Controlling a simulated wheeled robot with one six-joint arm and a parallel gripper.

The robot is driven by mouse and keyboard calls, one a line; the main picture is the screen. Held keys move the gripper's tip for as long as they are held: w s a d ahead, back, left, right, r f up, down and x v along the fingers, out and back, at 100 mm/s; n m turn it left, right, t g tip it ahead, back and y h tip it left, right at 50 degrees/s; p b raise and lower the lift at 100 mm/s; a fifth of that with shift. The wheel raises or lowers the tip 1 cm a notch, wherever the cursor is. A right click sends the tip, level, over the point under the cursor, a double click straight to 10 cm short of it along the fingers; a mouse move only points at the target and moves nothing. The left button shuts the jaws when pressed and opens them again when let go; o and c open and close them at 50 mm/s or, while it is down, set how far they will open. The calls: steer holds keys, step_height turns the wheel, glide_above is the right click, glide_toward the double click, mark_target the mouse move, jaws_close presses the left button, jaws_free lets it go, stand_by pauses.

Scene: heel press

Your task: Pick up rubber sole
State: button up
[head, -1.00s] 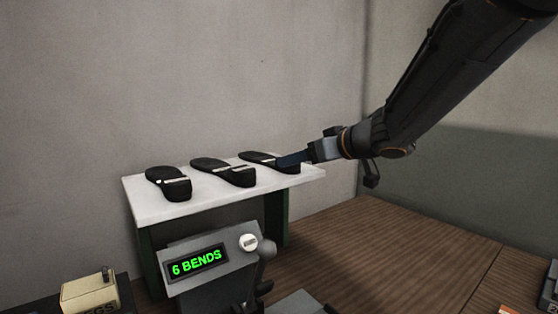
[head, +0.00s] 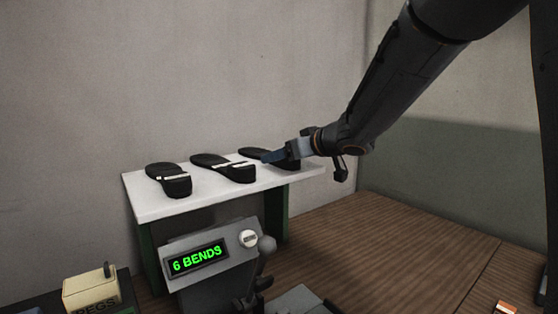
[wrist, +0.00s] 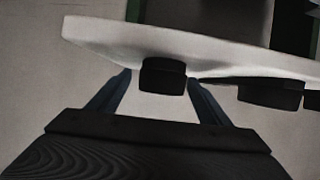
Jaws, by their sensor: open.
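Three black rubber soles stand in a row on a white shelf (head: 150,206): a left sole (head: 168,180), a middle sole (head: 224,167) and a right sole (head: 255,154). My gripper (head: 268,157) is at the right sole and hides part of it in the head view. In the wrist view, the open fingers of my gripper (wrist: 160,88) are on either side of a dark sole end (wrist: 162,76), with gaps visible. Another dark sole (wrist: 270,94) shows to the right, outside the fingers.
A grey press with a green "6 BENDS" display (head: 197,258) and a white knob (head: 247,238) stands in front of the shelf. A cream pegs box (head: 90,291) is at the lower left.

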steer(key=shift+r, duration=0.1)
steer(key=c, duration=1.3)
